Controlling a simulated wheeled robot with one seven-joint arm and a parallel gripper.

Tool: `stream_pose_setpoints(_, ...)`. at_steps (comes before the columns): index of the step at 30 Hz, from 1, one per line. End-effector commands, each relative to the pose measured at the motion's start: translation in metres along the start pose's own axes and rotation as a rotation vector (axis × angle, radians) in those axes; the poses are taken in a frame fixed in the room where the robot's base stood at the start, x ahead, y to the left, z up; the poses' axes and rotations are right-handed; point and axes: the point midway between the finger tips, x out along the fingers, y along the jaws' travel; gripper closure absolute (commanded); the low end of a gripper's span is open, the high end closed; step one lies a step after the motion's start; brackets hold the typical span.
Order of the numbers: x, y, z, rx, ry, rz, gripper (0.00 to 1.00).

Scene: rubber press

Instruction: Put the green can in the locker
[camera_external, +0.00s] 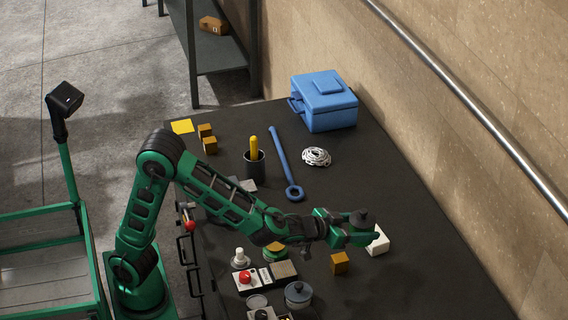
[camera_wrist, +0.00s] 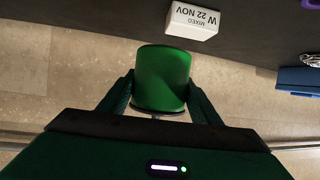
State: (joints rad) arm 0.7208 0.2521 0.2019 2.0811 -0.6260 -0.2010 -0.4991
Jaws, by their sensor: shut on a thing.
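My gripper (camera_wrist: 160,100) is shut on the green can (camera_wrist: 163,78), with one finger on each side of it in the wrist view. In the external view my gripper (camera_external: 361,232) is over the right part of the dark worktop, and the can is hard to make out between the fingers. A white box (camera_external: 378,241) is beside and below the gripper there. It also shows just beyond the can in the wrist view (camera_wrist: 192,20), with printed lettering. I cannot make out a locker for certain in either view.
A blue toolbox (camera_external: 325,103), blue wrench (camera_external: 286,165), white rope coil (camera_external: 316,157) and dark cup (camera_external: 254,168) stand farther back. A yellow-orange block (camera_external: 340,263), lidded pot (camera_external: 298,294) and red-button box (camera_external: 246,278) are nearby. A wall rail (camera_external: 455,95) runs along the right.

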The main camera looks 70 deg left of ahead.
Motion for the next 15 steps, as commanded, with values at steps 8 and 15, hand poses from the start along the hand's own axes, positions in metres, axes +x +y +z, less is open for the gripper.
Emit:
stream_pose_setpoints(8, 0.012, 0.045, 0.026, 0.003, -0.001, 0.003, 0.71)
stream_pose_setpoints(15, 0.024, 0.09, 0.051, 0.002, 0.0, 0.001, 0.71)
